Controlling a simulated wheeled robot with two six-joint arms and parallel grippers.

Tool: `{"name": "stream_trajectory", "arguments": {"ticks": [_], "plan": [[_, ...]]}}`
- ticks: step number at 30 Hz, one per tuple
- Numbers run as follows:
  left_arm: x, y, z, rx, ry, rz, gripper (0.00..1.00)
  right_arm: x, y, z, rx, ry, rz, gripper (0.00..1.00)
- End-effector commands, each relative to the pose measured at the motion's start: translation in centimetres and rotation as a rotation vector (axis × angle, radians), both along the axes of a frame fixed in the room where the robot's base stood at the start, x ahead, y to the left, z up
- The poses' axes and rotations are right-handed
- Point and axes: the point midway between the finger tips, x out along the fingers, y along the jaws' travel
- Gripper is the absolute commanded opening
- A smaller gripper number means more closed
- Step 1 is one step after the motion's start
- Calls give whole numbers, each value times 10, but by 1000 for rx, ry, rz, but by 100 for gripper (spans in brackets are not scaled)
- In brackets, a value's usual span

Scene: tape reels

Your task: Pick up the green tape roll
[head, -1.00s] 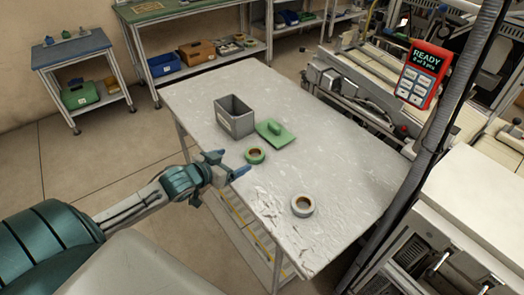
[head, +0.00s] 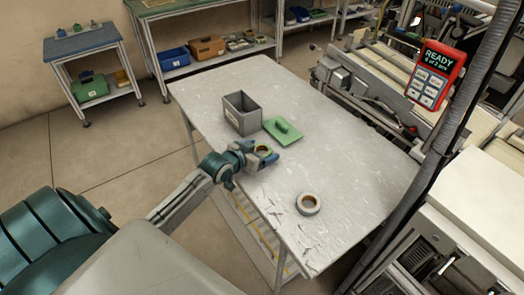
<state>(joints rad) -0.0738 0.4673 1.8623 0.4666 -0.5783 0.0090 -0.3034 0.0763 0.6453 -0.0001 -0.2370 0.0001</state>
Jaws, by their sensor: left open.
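The green tape roll (head: 263,150) lies on the worn white table (head: 345,165), below and left of a flat green piece. My left gripper (head: 262,156) is open at the roll, with its blue fingers around or just above it. The gripper partly hides the roll, and I cannot tell whether the fingers touch it. My right gripper is not in view.
A grey open bin (head: 241,120) and a green plate with a handle (head: 283,131) stand just beyond the roll. A white-grey tape roll (head: 308,204) lies nearer the front. The table's right side is clear. A dark post with a red panel (head: 434,75) rises at the right.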

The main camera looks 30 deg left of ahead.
Motion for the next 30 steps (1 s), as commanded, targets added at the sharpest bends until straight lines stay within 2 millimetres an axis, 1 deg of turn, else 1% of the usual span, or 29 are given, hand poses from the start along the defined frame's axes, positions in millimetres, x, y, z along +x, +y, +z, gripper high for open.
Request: {"name": "stream_trajectory", "arguments": {"ticks": [3, 9, 14, 15, 16, 17, 25, 30], "plan": [[6, -1, -3, 0, 0, 0, 85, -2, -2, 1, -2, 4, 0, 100], [6, -1, -3, 1, 1, 0, 85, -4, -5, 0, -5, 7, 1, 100], [6, -1, -3, 1, 1, 0, 53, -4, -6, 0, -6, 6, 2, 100], [6, -1, -3, 1, 1, 0, 45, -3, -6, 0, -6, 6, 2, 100], [6, -1, -3, 1, 1, 0, 39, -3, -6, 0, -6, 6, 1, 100], [6, -1, -3, 1, 1, 0, 37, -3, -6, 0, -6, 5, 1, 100], [6, -1, -2, 1, 0, 0, 36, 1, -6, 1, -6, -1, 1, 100], [6, -1, 6, 1, 0, -2, 36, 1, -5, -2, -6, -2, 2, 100]]}}
